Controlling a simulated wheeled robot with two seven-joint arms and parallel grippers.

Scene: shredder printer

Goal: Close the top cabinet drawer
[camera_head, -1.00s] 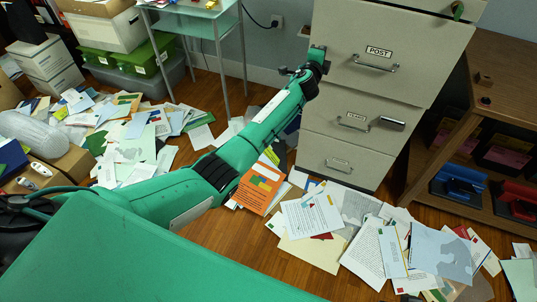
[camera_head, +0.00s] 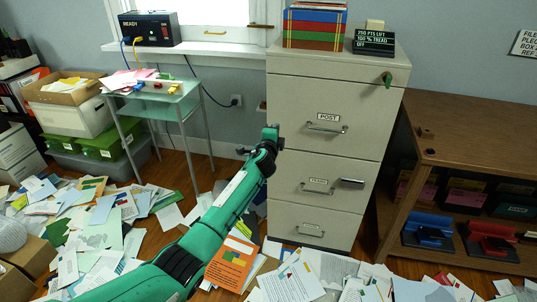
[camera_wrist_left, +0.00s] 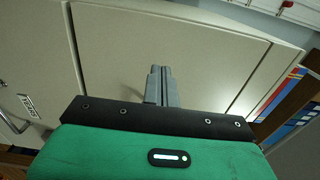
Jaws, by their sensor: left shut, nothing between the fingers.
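The beige filing cabinet (camera_head: 320,225) stands upright against the wall. Its upper drawer, labelled POST (camera_head: 335,100), has a metal handle (camera_head: 326,127) and looks about flush with the front, with no clear gap. A narrow strip above it holds a green key (camera_head: 387,79). My left gripper (camera_head: 272,132) is at the left edge of the POST drawer, level with its lower part. In the left wrist view its fingers (camera_wrist_left: 160,72) are shut and empty, in front of the beige cabinet panels (camera_wrist_left: 150,40). I cannot tell whether they touch. My right gripper is out of view.
Books (camera_head: 315,28) and a black sign (camera_head: 374,42) stand on the cabinet. A wooden shelf (camera_head: 480,125) is close on the right. A small glass table (camera_head: 165,95) stands to the left. Papers (camera_head: 130,215) cover much of the floor.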

